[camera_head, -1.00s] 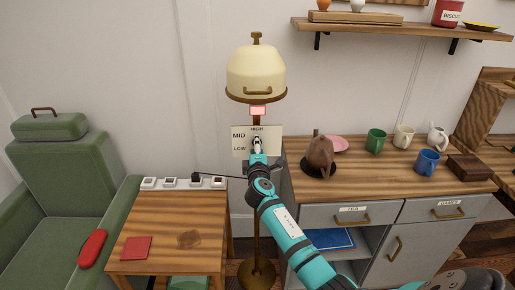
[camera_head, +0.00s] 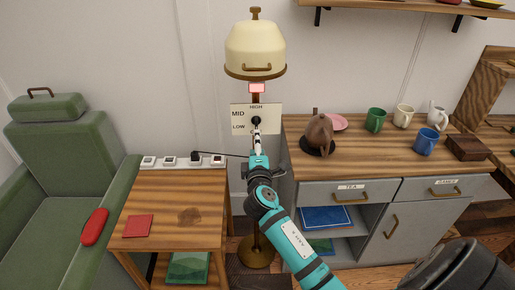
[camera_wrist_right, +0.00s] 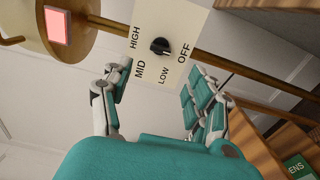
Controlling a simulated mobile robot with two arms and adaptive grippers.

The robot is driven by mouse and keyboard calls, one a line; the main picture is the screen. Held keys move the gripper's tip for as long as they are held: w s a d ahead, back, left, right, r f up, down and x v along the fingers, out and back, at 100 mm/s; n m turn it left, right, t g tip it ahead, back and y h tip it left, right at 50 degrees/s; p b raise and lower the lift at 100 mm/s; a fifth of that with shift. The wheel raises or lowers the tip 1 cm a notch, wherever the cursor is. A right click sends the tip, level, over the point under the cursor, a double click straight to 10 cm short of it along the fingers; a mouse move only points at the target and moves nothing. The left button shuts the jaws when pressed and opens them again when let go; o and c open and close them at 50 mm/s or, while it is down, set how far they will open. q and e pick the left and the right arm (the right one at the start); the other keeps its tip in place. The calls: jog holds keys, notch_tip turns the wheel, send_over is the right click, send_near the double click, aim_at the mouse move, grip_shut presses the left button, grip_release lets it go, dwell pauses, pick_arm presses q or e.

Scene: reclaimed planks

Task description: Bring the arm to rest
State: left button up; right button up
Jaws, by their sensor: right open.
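My right arm reaches up from the bottom right in the head view to a floor lamp with a cream shade (camera_head: 255,48). My right gripper (camera_head: 257,132) is just below and in front of the black knob (camera_head: 256,120) on the lamp's dial plate (camera_head: 240,113). In the wrist view the gripper (camera_wrist_right: 160,88) is open and empty, its fingers spread to either side. The knob (camera_wrist_right: 159,46) stands clear beyond them, among the labels HIGH, MID, LOW and OFF. A small panel (camera_wrist_right: 56,26) glows pink-red. My left gripper is out of view.
A side table (camera_head: 165,215) with a power strip (camera_head: 182,161) is left of the lamp, beside a green armchair (camera_head: 55,205). A cabinet (camera_head: 440,160) with a brown teapot (camera_head: 319,135) and several mugs is at the right, close to my arm.

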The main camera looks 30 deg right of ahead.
jog(key=shift+s+a, duration=0.35)
jog(key=shift+s, duration=0.25)
